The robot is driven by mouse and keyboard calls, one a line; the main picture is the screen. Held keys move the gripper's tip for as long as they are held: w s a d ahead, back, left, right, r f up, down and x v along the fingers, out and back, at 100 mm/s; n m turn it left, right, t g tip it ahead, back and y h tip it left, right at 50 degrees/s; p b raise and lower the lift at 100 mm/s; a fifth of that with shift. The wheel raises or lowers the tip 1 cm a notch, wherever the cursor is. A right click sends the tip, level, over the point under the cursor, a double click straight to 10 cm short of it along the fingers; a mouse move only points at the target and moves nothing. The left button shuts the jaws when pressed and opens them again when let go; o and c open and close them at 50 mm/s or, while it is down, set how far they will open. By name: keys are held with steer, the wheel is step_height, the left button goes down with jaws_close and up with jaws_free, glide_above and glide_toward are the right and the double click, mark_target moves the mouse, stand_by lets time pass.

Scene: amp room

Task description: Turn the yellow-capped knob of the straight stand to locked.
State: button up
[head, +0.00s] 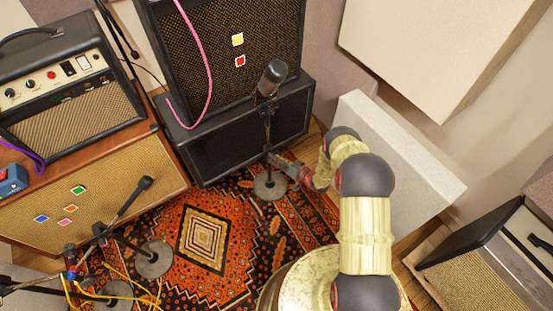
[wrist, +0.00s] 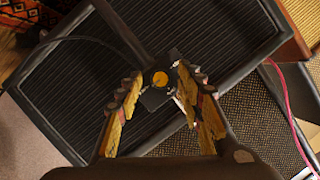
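The straight stand rises from a round grey base (head: 269,186) in the head view, with a dark microphone (head: 272,78) at its top. In the wrist view its yellow-capped knob (wrist: 160,79) sits on a dark block on the stand's pole (wrist: 118,25). My gripper (wrist: 158,86) is open, with one finger on each side of the knob in the picture. I cannot tell whether the fingertips touch it or how far off they are. In the head view my gripper (head: 279,163) is beside the lower pole, and the knob cannot be made out there.
A black speaker cabinet (head: 245,135) stands close behind the stand. A pale panel (head: 385,155) leans to the right of my arm. Another microphone stand (head: 152,258) and yellow cables (head: 120,284) are at lower left. The patterned rug (head: 215,275) between is fairly clear.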

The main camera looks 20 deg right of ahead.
steer(key=v, duration=1.2)
stand_by(0.3)
